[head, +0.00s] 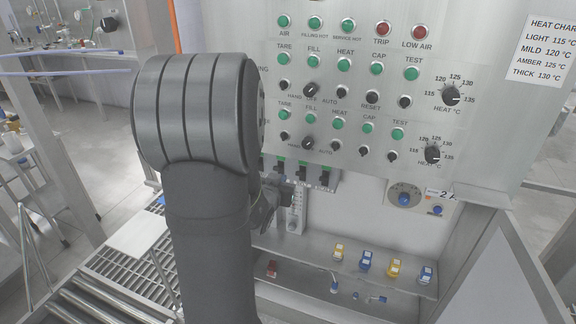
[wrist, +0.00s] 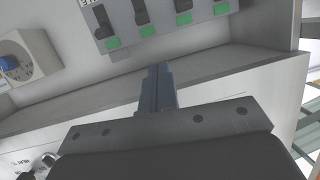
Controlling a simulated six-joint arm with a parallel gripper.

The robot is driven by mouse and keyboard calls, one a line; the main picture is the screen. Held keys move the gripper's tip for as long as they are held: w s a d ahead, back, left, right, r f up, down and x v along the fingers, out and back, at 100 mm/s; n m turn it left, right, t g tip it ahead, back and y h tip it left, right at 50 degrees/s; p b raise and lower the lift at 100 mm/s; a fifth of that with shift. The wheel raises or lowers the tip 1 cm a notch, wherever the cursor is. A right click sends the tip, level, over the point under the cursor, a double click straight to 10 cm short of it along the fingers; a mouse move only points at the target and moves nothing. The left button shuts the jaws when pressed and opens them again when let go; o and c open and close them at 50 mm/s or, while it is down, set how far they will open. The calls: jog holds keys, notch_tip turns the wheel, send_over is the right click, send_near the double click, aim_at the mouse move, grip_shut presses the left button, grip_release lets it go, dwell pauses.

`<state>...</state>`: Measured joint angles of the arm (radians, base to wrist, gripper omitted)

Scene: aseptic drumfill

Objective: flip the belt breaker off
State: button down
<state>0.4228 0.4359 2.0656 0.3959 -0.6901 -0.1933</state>
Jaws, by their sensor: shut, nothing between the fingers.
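A row of breakers with black levers and green marks (head: 303,172) sits on a grey strip low on the steel panel. My arm hides the row's left end in the head view. In the wrist view the breaker row (wrist: 141,14) shows upside down at the top, cut off by the frame edge. The labels are too small or cropped to tell which is the belt breaker. My gripper (wrist: 158,72) is shut and empty, its fingertips pointing toward the row and apart from it in the picture. In the head view my arm mostly hides it.
Knobs and green lamps (head: 345,65) fill the panel above the breakers. A round blue-centred dial (head: 404,199) is at right, also in the wrist view (wrist: 25,58). A shelf with small blue and yellow items (head: 366,260) lies below. A roller conveyor (head: 110,285) is at left.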

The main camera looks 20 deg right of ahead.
aim_at(301, 173)
jog(key=shift+m+h, duration=0.3)
jog(key=shift+h, duration=0.6)
jog(key=d+f, duration=0.1)
jog(key=w+f, duration=0.1)
jog(key=d+f, duration=0.1)
jog(key=shift+w+d+f, duration=0.1)
jog(key=shift+w+d, duration=0.25)
jog(key=shift+w+d, duration=0.1)
jog(key=x, duration=0.9)
jog(key=shift+w+d+f, duration=0.2)
jog(key=shift+d, duration=0.1)
